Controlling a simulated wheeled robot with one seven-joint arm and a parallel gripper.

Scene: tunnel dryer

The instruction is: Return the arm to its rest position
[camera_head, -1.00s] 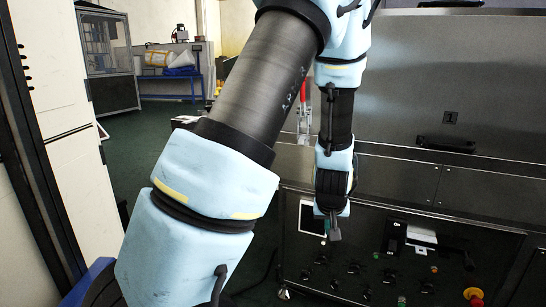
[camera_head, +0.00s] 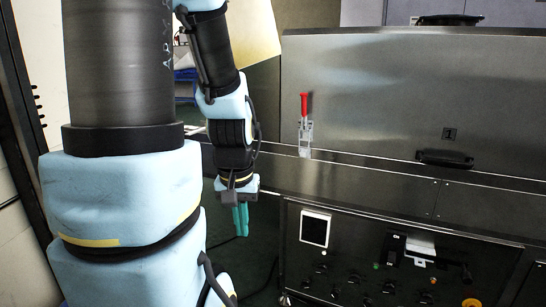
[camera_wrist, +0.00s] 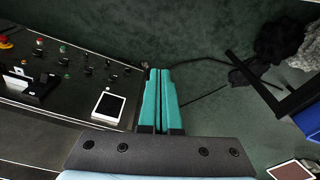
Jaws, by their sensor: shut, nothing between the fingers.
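My gripper (camera_head: 240,220) hangs pointing down at the left end of the steel dryer (camera_head: 380,95) in the head view. Its green fingers are together with nothing between them. The wrist view also shows the gripper (camera_wrist: 160,72), its two fingers side by side with only a thin line between them, above the dark green floor (camera_wrist: 190,45). My arm fills the left of the head view, its upper part upright and its forearm hanging down to the right of it.
A red-handled clamp (camera_head: 304,125) stands on the dryer's ledge. Cables (camera_wrist: 205,90) lie on the floor.

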